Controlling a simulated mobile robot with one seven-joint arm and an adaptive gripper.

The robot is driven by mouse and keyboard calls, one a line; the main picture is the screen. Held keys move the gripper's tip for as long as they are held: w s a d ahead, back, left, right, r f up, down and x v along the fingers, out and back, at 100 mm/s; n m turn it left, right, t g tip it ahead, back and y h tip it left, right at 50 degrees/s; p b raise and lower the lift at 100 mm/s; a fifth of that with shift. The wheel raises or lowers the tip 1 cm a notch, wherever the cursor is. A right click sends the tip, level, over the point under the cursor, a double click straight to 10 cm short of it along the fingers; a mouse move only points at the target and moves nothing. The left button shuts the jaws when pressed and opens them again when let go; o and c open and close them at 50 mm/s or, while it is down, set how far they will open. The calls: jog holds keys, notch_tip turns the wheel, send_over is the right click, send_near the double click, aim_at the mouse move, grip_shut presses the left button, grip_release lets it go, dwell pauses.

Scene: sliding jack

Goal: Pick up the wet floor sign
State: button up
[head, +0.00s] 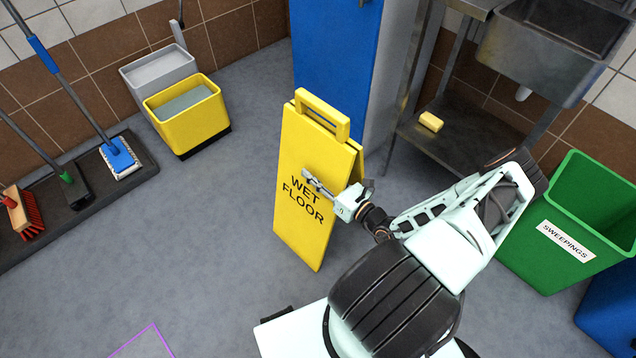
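The yellow wet floor sign (299,222) stands upright on the grey floor in the middle of the head view, in front of a blue cabinet. It has an A-frame shape, black "WET FLOOR" lettering and a handle (322,113) at its top. My gripper (306,174) is in front of the sign's face, just above the lettering and below the handle. The gripper looks small here, and I cannot tell whether its fingers are apart or whether it touches the sign. The sign's lower right side is partly hidden behind my arm.
A blue cabinet (335,50) stands behind the sign. A yellow bucket (190,118), a grey bucket and a brush rack (75,205) are at left. A steel sink stand (465,150) and green bin (560,225) are at right. A purple outline (150,335) marks clear floor at lower left.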

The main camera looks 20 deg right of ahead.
jog(key=shift+s, duration=0.1)
grip_shut()
jog(key=shift+r, duration=0.1)
dwell(0.4)
jog(key=shift+r, duration=0.1)
